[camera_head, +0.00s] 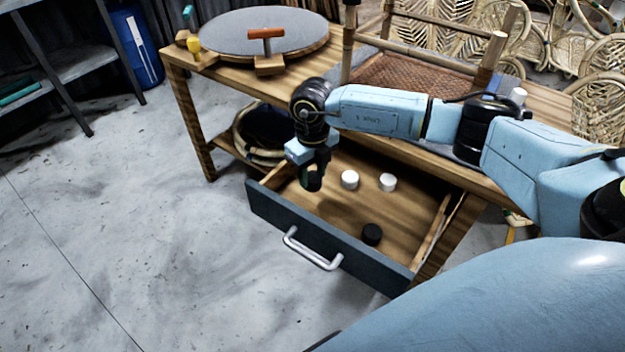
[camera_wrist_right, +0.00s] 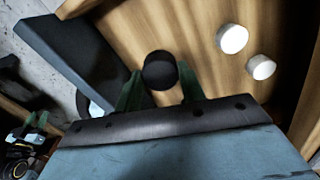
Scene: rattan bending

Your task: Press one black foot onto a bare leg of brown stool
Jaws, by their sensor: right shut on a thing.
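My right gripper (camera_head: 312,178) is over the left part of the open drawer, pointing down. In the right wrist view its green fingers are shut on a black foot (camera_wrist_right: 160,70). Another black foot (camera_head: 372,234) lies in the drawer near its front right. The brown stool (camera_head: 415,80) lies upside down on the table, woven seat down and legs up. Its near right leg (camera_head: 488,62) has a pale, bare-looking end. The tops of the other legs are partly cut off by the frame edge.
Two white feet (camera_head: 349,179) (camera_head: 387,182) lie in the open drawer (camera_head: 330,235), which sticks out from the table (camera_head: 190,110). A round grey turntable (camera_head: 262,32) and an orange-handled tool (camera_head: 267,50) are at the table's left. Rattan chairs stand behind. Floor at left is clear.

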